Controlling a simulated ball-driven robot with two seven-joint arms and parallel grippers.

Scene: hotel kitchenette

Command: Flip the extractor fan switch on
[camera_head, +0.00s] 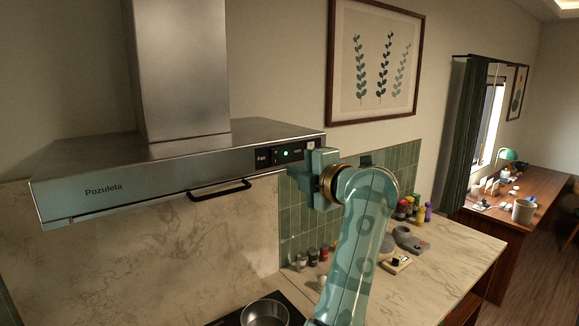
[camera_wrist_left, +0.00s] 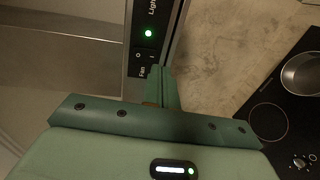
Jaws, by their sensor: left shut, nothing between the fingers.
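The range hood's dark control panel (camera_head: 285,155) is at the right end of its front face. It carries a Fan label, a small rocker switch and a lit green lamp. In the left wrist view the fan switch (camera_wrist_left: 145,53), marked O and I, lies between the Fan label and the glowing green lamp (camera_wrist_left: 148,33). Its exact tilt is too small to tell. My left gripper (camera_wrist_left: 162,78) is shut and empty, its tips close beside the panel near the Fan label; contact cannot be told. In the head view the gripper (camera_head: 311,170) is at the hood's right end. My right gripper is not in view.
A dark handle bar (camera_head: 220,189) runs below the hood front. A pot (camera_head: 265,313) stands on the cooktop below. Spice jars (camera_head: 312,256) and a grey stone-like item (camera_head: 408,238) are on the marble counter.

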